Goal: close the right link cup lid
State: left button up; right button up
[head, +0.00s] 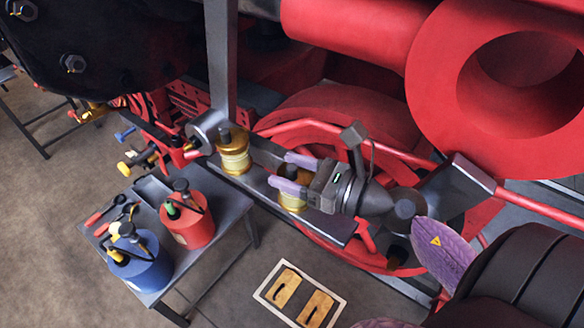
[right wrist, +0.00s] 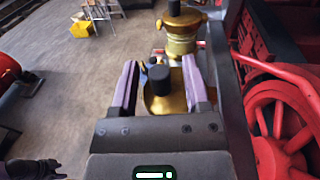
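The right link cup (head: 291,203) is brass and stands on the grey link bar, partly hidden by my right gripper. My right gripper (head: 298,172) comes in from the right with its two purple fingers apart, one on each side of the cup's top. In the right wrist view the cup's brass top (right wrist: 167,104) and a black knob (right wrist: 159,79) show between the fingers. I cannot tell whether the fingers touch them, or how far the lid is open. The left link cup (head: 234,157), brass with a black knob, stands farther along the bar. My left gripper is not in view.
A grey table (head: 233,213) at the left holds a red can (head: 190,222), a blue can (head: 138,268) and tools. A framed tray (head: 266,293) with two wooden pieces lies below. Red wheels and rods (head: 325,128) stand close behind the bar.

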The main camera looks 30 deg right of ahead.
jog(key=b+v, duration=0.5)
jog(key=v, duration=0.4)
jog(key=shift+s+d+f, duration=0.1)
jog(key=shift+s+d, duration=0.05)
jog(key=shift+s, duration=0.05)
jog(key=shift+s+d, duration=0.1)
jog(key=shift+s, duration=0.15)
